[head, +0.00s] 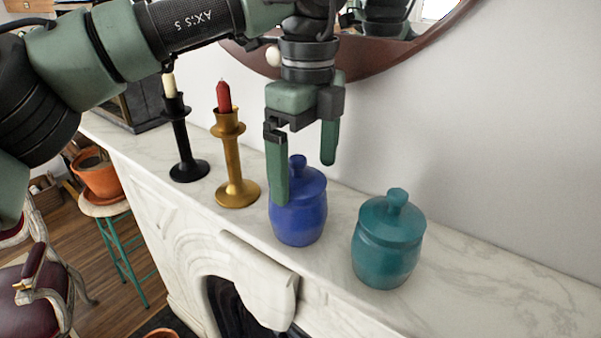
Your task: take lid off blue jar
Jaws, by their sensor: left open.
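The blue jar (299,222) stands upright on the white marble mantel. Its blue lid (310,183), with a round knob on top, sits on it. My left gripper (304,183) is open and points down over the lid. One green finger hangs in front of the lid's left side and hides part of it. The other finger is behind and to the right, higher in the picture. The knob shows between the two fingers; I cannot tell whether either finger touches the lid. My right gripper is not in view.
A teal lidded jar (388,250) stands to the right of the blue jar. A gold candlestick (236,170) with a red candle and a black candlestick (184,140) stand to the left. A round mirror hangs behind on the wall. The mantel (490,290) is clear at the far right.

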